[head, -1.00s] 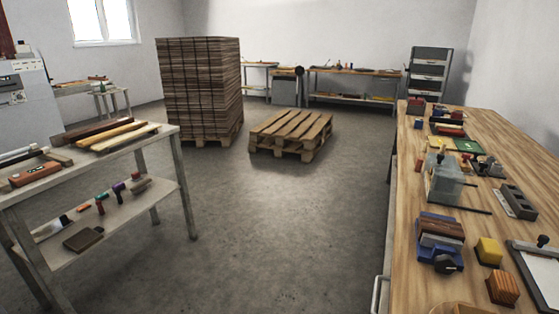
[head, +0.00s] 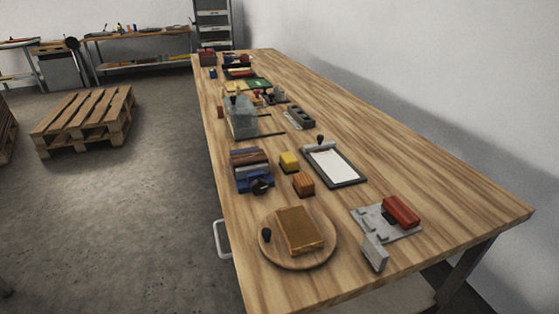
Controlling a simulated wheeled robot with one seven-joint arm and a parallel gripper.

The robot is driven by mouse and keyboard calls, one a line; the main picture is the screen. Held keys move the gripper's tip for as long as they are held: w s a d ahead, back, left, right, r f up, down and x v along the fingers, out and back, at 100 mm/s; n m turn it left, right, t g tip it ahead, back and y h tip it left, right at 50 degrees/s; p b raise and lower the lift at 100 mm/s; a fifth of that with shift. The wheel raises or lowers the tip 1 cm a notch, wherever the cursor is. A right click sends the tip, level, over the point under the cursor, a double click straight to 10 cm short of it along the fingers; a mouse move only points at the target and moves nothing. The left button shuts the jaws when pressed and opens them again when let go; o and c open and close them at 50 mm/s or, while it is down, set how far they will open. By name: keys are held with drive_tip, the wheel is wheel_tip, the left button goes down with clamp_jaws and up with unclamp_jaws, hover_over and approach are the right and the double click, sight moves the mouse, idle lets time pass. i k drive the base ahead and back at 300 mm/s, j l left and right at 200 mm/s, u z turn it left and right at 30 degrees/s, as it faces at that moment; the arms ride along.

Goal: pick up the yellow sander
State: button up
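A small yellow block with a dark base (head: 289,161), which looks like the yellow sander, sits on the long wooden workbench (head: 420,190). It stands just behind a small orange-brown wooden block (head: 303,184), between a blue clamp-like fixture (head: 251,171) on its left and a clipboard-like board with white paper (head: 335,164) on its right. Its top and near sides show and nothing covers it. My gripper is not in view.
A round wooden board (head: 277,260) bears a brown block (head: 299,230) and a dark knob. A grey fixture with a red block (head: 402,211) lies to the right. A clear box (head: 241,117) and several tools stand farther back. A pallet (head: 86,119) is on the floor at left.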

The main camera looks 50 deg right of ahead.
sight(289, 163)
drive_tip(key=i+j, duration=0.1)
drive_tip(key=j, duration=0.25)
drive_tip(key=i+j+u, duration=0.1)
drive_tip(key=j, duration=0.25)
drive_tip(key=i+j, duration=0.1)
drive_tip(key=j, duration=0.25)
drive_tip(key=i+j, duration=0.1)
drive_tip(key=j, duration=0.2)
drive_tip(key=i+j+u, duration=0.1)
drive_tip(key=j, duration=0.25)
